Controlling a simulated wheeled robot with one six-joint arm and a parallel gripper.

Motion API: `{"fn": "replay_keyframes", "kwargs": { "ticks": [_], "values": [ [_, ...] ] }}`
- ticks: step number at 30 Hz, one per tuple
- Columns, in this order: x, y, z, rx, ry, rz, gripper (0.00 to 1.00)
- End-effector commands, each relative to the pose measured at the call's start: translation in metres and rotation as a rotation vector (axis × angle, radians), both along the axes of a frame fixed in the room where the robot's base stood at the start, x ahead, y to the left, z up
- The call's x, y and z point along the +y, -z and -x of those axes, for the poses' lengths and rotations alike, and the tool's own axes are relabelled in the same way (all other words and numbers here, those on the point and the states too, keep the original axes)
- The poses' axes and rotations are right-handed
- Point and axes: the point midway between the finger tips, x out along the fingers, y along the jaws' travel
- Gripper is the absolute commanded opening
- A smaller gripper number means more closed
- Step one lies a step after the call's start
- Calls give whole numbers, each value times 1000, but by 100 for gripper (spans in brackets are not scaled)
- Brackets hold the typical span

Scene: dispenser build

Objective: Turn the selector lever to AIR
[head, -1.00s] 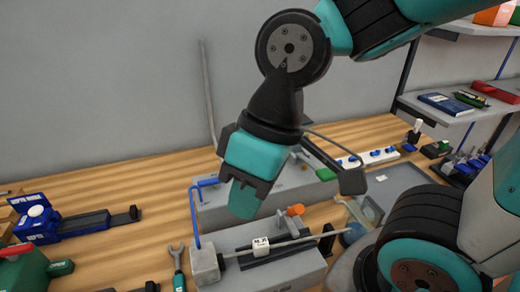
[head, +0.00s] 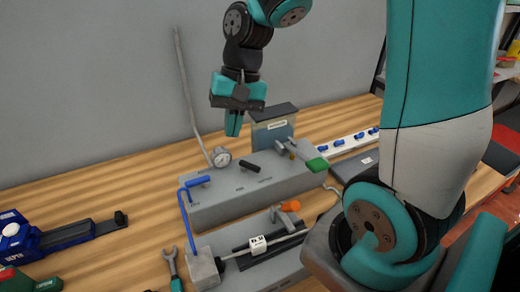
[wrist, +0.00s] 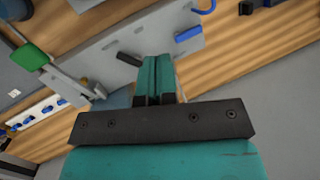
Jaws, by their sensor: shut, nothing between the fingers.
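A grey dispenser box (head: 225,204) stands on the bench, and its top also shows in the wrist view (wrist: 110,45). A short black lever (head: 250,166) sits on top near its middle, with small markings around it that are too small to read. It looks like the selector lever, and it lies just left of my fingertips in the wrist view (wrist: 129,60). A blue lever (head: 198,181) is at the box's left end. A green-tipped lever (head: 317,164) is at its right end. My gripper (head: 233,125) is shut and empty, pointing down above and behind the box.
A fixture with a white block (head: 258,244) lies in front. A wrench (head: 171,265) and a blue device (head: 55,238) are at left.

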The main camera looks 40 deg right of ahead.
Motion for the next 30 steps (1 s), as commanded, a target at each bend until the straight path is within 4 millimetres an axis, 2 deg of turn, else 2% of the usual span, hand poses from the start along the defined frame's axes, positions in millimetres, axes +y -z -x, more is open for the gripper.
{"fn": "replay_keyframes", "kwargs": {
  "ticks": [1, 3, 6, 9, 13, 23, 26, 30],
  "values": [
    [-31, 9, -14, 74, 168, 5, 0],
    [-65, 23, -26, 156, 368, 12, 0],
    [-102, 40, -34, 247, 579, 19, 0],
    [-122, 51, -36, 296, 697, 22, 0],
    [-129, 55, -36, 316, 740, 24, 0],
    [-127, 58, -36, 316, 736, 24, 0],
    [-123, 67, -34, 317, 734, 24, 0],
    [-114, 89, -31, 320, 733, 24, 0]
  ]
}}
